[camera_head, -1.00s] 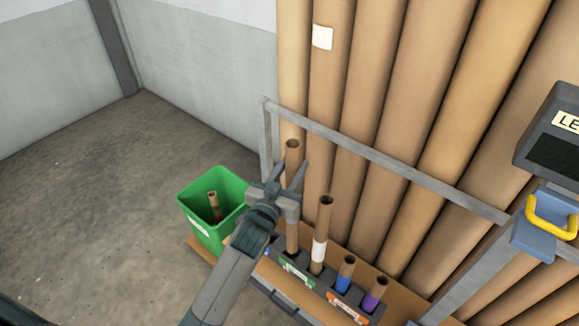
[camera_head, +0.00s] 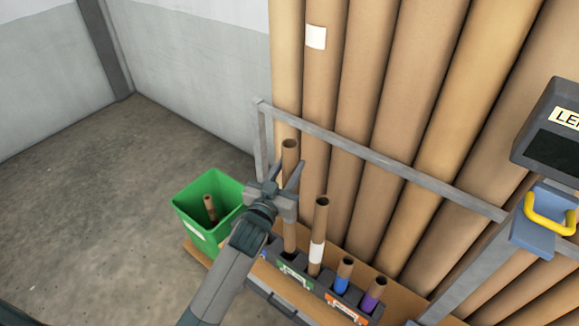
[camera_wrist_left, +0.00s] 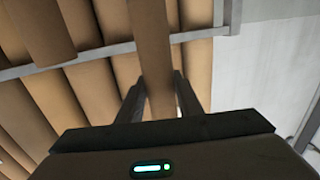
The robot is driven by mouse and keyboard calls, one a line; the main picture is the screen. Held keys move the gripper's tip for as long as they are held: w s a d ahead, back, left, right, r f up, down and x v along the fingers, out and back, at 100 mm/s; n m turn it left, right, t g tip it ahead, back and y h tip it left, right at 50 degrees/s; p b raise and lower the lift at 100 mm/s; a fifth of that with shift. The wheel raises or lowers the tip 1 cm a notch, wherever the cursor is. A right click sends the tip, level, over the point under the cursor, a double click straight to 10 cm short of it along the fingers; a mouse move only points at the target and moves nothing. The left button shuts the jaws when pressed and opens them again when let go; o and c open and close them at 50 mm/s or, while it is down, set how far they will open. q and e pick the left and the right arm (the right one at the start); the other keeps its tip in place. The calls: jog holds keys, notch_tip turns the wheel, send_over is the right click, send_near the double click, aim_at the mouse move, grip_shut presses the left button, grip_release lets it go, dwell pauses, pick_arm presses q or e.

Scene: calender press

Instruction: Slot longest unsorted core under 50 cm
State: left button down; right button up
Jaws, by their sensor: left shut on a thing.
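My left gripper (camera_head: 285,183) is shut on a tall plain brown core (camera_head: 290,155), the leftmost in the grey slotted rack (camera_head: 316,287). The core stands upright; its lower part shows below the jaws and its foot is hidden by my arm and the rack. In the left wrist view the core (camera_wrist_left: 152,60) runs between the two fingers. Beside it in the rack stand a tall core with a white band (camera_head: 318,235), a short one with a blue band (camera_head: 343,275) and a short one with a purple band (camera_head: 373,294). My right gripper is not in view.
A green bin (camera_head: 190,218) with a short core (camera_head: 209,207) inside stands left of the rack. Large brown rolls (camera_head: 400,110) lean behind a grey rail (camera_head: 390,174). A dark display box (camera_head: 555,135) and yellow handle (camera_head: 550,215) are at right. The floor at left is clear.

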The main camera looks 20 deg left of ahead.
aim_at(287, 180)
pick_arm(q)
jog(key=shift+f+b, duration=0.7)
jog(key=shift+f, duration=0.2)
jog(key=shift+f+b, duration=0.65)
jog(key=shift+b, duration=0.05)
notch_tip(287, 180, down, 6)
jog(key=b, duration=0.3)
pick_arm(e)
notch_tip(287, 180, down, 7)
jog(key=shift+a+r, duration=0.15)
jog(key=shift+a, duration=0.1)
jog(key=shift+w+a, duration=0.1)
pick_arm(q)
jog(key=shift+b, duration=0.3)
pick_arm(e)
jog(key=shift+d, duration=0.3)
